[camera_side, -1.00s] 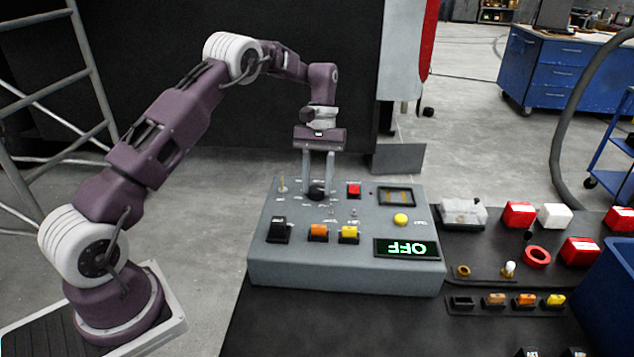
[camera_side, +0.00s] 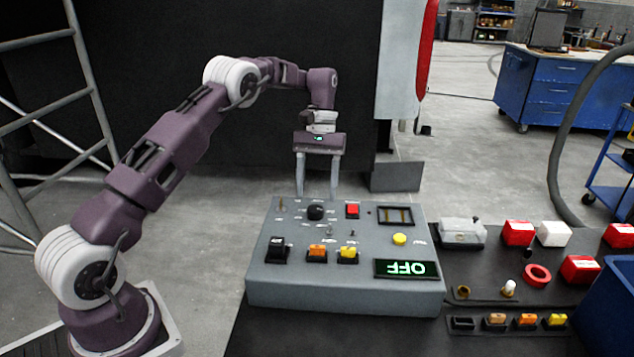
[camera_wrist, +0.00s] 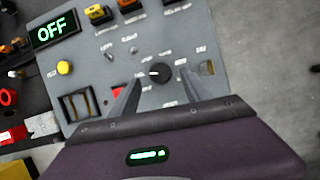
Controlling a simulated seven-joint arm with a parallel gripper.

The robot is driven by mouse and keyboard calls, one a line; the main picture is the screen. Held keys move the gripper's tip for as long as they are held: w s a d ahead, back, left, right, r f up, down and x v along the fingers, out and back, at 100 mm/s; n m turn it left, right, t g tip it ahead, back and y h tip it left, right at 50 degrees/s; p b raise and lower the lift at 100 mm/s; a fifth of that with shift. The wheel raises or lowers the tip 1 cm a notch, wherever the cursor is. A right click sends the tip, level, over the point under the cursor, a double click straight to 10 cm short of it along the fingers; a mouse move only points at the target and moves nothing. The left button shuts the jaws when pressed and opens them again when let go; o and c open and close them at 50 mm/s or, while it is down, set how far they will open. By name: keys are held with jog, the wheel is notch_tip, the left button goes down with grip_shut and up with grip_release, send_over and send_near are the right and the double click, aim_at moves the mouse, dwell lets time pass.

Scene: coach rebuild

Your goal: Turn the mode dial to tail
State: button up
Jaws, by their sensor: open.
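The mode dial (camera_side: 315,212) is a round black knob on the grey control box, with small white labels around it. In the wrist view the dial (camera_wrist: 160,73) shows a white mark on its left side; the labels are too blurred to read. My gripper (camera_side: 317,194) is open and empty above and behind the dial, its two fingers apart and clear of the knob. In the wrist view the fingers of my gripper (camera_wrist: 157,92) are spread either side of the dial. The display (camera_side: 407,268) reads OFF in green; it also shows in the wrist view (camera_wrist: 53,31).
The grey box (camera_side: 335,293) also carries a red button (camera_side: 352,210), a yellow button (camera_side: 399,239), orange and yellow rocker switches, a black switch (camera_side: 277,250) and small toggles near the dial. Loose red and white parts lie right on the black table. A blue bin (camera_side: 608,300) stands at far right.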

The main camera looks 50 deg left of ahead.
jog(key=shift+v, duration=1.85)
notch_tip(320, 180, up, 10)
jog(key=m+t, duration=0.1)
jog(key=t, duration=0.1)
send_over(318, 215)
jog(key=s+d+r+m+t+y, duration=0.2)
jog(key=s+d+r, duration=0.3)
jog(key=s+r, duration=0.25)
jog(key=s+d+f+m+t, duration=0.2)
jog(key=s, duration=0.8)
jog(key=s+d+f+m+t, duration=0.3)
jog(key=s, duration=0.8)
jog(key=shift+s+f+y, duration=0.2)
jog(key=shift+y, duration=0.2)
jog(key=shift+d, duration=0.1)
